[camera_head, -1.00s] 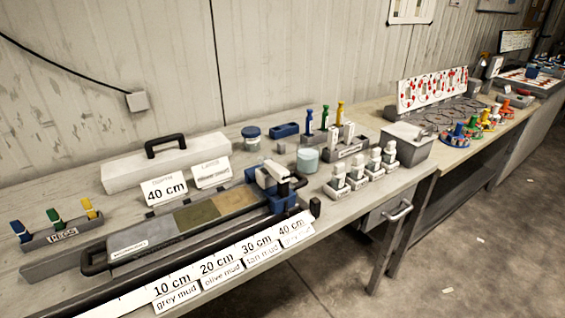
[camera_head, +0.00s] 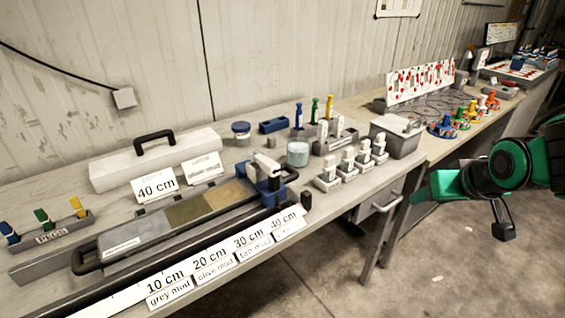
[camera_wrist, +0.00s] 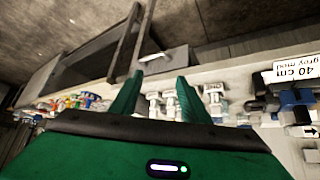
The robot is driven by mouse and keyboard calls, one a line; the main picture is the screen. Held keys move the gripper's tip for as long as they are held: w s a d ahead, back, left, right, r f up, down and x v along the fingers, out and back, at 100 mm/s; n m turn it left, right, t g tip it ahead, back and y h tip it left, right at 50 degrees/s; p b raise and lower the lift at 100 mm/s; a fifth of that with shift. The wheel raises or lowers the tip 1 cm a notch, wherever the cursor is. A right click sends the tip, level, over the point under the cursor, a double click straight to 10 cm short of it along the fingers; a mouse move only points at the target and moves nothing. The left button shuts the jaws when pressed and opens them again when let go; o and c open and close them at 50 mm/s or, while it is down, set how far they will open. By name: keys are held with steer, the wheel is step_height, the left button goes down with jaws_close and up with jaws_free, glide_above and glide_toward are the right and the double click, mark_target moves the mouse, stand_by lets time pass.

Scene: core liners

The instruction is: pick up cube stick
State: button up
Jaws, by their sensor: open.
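I cannot tell for certain which thing is the cube stick. White block-topped handled pieces (camera_head: 347,160) stand in a row of small labelled grey holders on the bench, right of the pale blue jar. White pieces of this kind also show upside down in the wrist view (camera_wrist: 213,95), past my fingers. Another white block-shaped piece (camera_head: 265,162) sits on the blue carriage at the right end of the core tray. My gripper (camera_wrist: 157,84) is open, with two green fingers apart and nothing between them. In the head view my green arm is at the right, in front of the bench and apart from it.
The core tray (camera_head: 120,244) lies along the bench behind a scale with centimetre labels (camera_head: 168,285). A rack (camera_head: 330,145) with coloured and white pegs and a grey bin (camera_head: 398,142) stand behind the row. A peg rack (camera_head: 50,234) is at far left. A drawer handle (camera_head: 387,203) juts out below.

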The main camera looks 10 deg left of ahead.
steer(key=a+r+n+t+y, duration=0.1)
steer(key=a+n+y, duration=0.1)
steer(key=a, duration=0.7)
steer(key=a+r+n+t+y, duration=0.1)
steer(key=a+r+n+y, duration=0.1)
steer(key=a, duration=0.8)
steer(key=n+y, duration=0.3)
steer(key=y, duration=0.1)
glide_toward(266, 159)
steer(key=x, duration=0.5)
steer(key=shift+d+f, duration=0.25)
steer(key=shift+d, duration=0.05)
steer(key=shift+a+r+x, duration=0.1)
steer(key=shift+r+x, duration=0.05)
steer(key=shift+x, duration=1.45)
steer(key=shift+a+r+x, duration=0.1)
steer(key=shift+r+x, duration=0.05)
steer(key=shift+x, duration=1.5)
steer(key=shift+s, duration=0.1)
steer(key=shift+c, duration=0.7)
jaws_close()
